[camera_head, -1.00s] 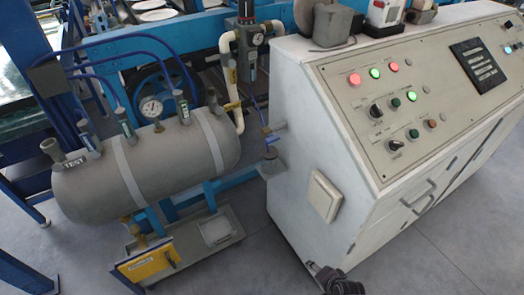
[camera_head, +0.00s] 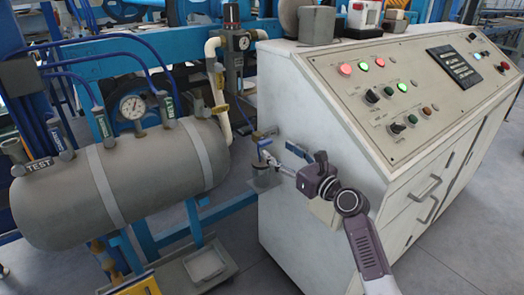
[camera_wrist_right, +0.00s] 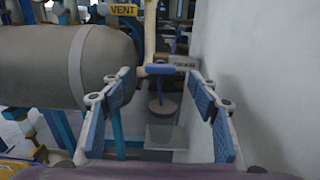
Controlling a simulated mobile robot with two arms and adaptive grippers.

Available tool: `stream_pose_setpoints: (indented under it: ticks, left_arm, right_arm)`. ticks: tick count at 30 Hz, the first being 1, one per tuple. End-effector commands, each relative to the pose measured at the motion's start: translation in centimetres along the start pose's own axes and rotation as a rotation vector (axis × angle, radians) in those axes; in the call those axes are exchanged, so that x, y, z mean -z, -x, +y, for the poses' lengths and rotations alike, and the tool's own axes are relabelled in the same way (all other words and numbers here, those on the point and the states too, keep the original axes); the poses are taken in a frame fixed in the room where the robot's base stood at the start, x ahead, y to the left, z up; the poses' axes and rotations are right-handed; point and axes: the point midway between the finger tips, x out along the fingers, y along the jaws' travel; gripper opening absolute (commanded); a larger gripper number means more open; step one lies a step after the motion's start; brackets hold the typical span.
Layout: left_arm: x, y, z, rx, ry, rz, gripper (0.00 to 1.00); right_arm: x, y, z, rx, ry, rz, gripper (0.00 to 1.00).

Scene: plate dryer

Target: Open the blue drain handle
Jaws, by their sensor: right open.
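The blue drain handle (camera_head: 265,142) is a small lever on a valve low at the left side of the white control cabinet. It also shows in the right wrist view (camera_wrist_right: 160,70), lying crosswise above a round cup on a stem. My right gripper (camera_head: 279,154) is just in front of the handle, beside the cabinet wall. In the right wrist view its fingers (camera_wrist_right: 152,77) are spread wide, with the handle seen between and beyond the tips. Nothing is held, and contact with the handle cannot be told. My left gripper is not in view.
The white cabinet (camera_head: 300,215) stands close along the right of my gripper. A grey tank (camera_head: 125,185) with a gauge lies to the left. A pale tray (camera_head: 206,264) sits low below. A "VENT" tag (camera_wrist_right: 124,10) hangs at the top of the wrist view.

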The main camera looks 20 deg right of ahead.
Motion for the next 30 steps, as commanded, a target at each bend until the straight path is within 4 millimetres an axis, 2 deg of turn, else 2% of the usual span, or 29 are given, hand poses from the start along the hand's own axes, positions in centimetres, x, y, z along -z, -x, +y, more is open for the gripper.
stream_pose_setpoints:
  ticks: [5, 9, 15, 21, 30]
  left_arm:
    - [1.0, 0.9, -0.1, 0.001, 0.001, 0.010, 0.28]
    - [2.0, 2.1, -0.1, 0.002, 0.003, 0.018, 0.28]
    - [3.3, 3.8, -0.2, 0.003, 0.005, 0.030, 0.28]
    - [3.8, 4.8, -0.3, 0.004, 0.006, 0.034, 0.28]
    - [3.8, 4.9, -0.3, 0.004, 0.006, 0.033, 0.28]
  right_arm:
    - [-0.1, -2.0, 0.0, -0.002, -0.003, -0.003, 0.55]
    - [0.0, -4.2, 0.0, -0.001, -0.002, -0.002, 0.55]
    - [0.1, -6.6, 0.0, 0.000, -0.001, 0.000, 0.55]
    - [0.0, -7.5, 0.0, 0.000, 0.000, 0.001, 0.55]
    - [0.0, -7.6, 0.0, 0.000, 0.000, 0.001, 0.53]
